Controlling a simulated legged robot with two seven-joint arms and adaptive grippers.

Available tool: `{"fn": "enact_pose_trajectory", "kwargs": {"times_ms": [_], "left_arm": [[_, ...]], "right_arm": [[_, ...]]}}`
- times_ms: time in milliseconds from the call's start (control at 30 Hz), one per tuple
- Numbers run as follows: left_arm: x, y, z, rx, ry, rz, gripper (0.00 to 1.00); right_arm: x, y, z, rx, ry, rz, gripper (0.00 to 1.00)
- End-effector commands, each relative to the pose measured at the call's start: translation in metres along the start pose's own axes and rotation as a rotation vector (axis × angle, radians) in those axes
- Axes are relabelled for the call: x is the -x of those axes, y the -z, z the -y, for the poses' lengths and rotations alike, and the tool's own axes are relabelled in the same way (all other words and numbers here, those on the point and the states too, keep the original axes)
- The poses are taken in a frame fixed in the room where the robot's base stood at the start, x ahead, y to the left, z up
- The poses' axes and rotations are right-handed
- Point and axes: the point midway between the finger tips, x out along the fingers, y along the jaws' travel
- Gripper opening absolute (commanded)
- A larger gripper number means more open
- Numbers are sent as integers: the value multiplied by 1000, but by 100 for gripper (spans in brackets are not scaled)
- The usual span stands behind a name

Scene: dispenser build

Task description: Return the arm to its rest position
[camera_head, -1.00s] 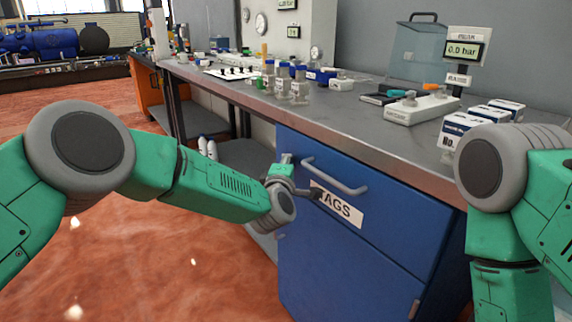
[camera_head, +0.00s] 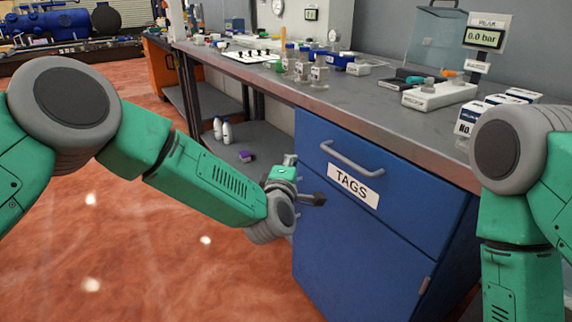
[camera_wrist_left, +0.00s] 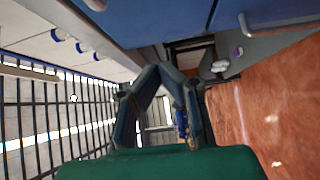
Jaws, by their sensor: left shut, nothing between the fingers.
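My left arm (camera_head: 205,180) reaches in from the left in the head view. Its gripper (camera_head: 316,199) is in front of the blue cabinet, low and left of the "TAGS" label, apart from the drawer handle. The left wrist view shows the gripper's dark fingers (camera_wrist_left: 160,72) coming together, shut with nothing held. My right arm (camera_head: 515,200) hangs down at the right edge; its gripper is out of frame.
The blue drawer (camera_head: 405,200) with its grey handle (camera_head: 352,160) looks closed. The grey bench top (camera_head: 360,105) above carries bottles, a white device (camera_head: 440,95) and white boxes (camera_head: 513,97). Red floor (camera_head: 110,240) lies clear at left.

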Motion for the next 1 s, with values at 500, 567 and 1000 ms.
{"fn": "enact_pose_trajectory", "kwargs": {"times_ms": [500, 567, 1000], "left_arm": [[95, 15, 77, -284, 245, 138, 0], [127, 23, 106, -406, 348, 206, 0], [417, 142, 201, -1032, 1027, 798, 0]], "right_arm": [[32, 1, 0, 0, 0, 1, 57], [41, 2, 0, 0, 0, 1, 57], [92, 5, -1, 0, 0, 1, 57]]}}
